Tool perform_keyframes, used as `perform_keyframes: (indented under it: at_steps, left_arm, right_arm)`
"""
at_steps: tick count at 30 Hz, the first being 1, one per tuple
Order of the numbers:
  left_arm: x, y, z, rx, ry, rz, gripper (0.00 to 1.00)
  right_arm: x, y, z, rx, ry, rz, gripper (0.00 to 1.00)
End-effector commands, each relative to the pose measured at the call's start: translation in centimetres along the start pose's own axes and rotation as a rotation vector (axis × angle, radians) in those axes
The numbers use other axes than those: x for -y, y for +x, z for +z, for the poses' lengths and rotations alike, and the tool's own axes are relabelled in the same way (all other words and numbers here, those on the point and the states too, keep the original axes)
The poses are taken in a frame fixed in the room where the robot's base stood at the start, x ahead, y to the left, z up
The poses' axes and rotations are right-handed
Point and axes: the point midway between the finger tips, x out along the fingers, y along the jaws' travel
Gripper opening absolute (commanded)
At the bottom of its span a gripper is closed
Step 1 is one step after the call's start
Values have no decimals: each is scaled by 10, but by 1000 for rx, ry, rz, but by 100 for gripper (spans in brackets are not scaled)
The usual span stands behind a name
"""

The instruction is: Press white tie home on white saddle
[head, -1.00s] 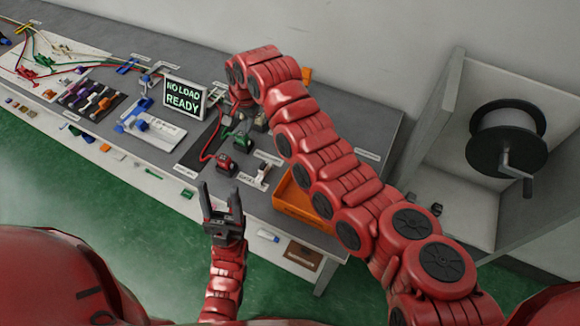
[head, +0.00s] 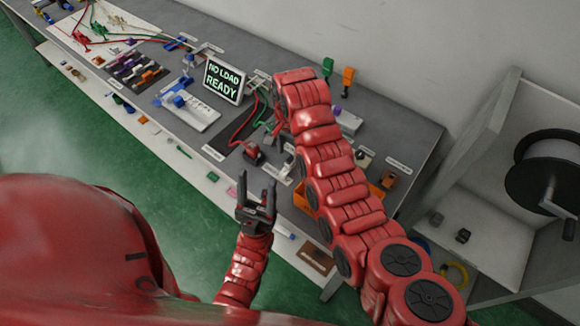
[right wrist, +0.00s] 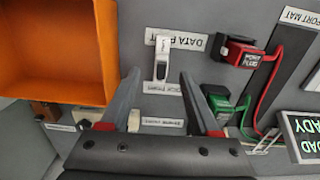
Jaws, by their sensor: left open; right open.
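A small white fixture (right wrist: 163,58) stands beside the "DATA P..." label in the right wrist view. It looks like the white tie and saddle, but I cannot tell the two apart or how far the tie is seated. It also shows in the head view (head: 289,165), partly hidden by my right arm. My right gripper (right wrist: 160,78) is open, its fingertips just below the fixture in the picture, with nothing seen between them at the tips. It is hidden behind my arm in the head view. My left gripper (head: 257,180) is open and empty at the table's front edge.
An orange bin (right wrist: 62,50) lies close to the left of the right gripper in its wrist view. A red connector (right wrist: 240,52) and a green connector (right wrist: 222,105) with cables lie to the right. A "NO LOAD READY" display (head: 223,80) stands on the table. A cable reel (head: 545,175) is at right.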

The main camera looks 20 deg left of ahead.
Motion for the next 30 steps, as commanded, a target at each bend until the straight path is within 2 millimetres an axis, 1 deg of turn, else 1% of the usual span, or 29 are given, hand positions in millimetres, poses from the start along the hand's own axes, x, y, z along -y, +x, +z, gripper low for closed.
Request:
perform_keyframes:
  at_steps: [8,14,16,21,30]
  left_arm:
    - [0,11,-2,0,0,0,57]
    - [1,24,-4,0,0,0,57]
    - [1,24,-4,0,0,0,57]
    - [1,26,-4,0,0,0,57]
    - [1,26,-4,0,0,0,57]
  right_arm:
    - [0,14,-1,1,0,1,62]
    - [2,34,-5,1,1,1,62]
    - [2,43,-4,1,-1,3,62]
    - [2,56,-4,1,0,0,62]
    - [3,59,-5,-1,1,-3,62]
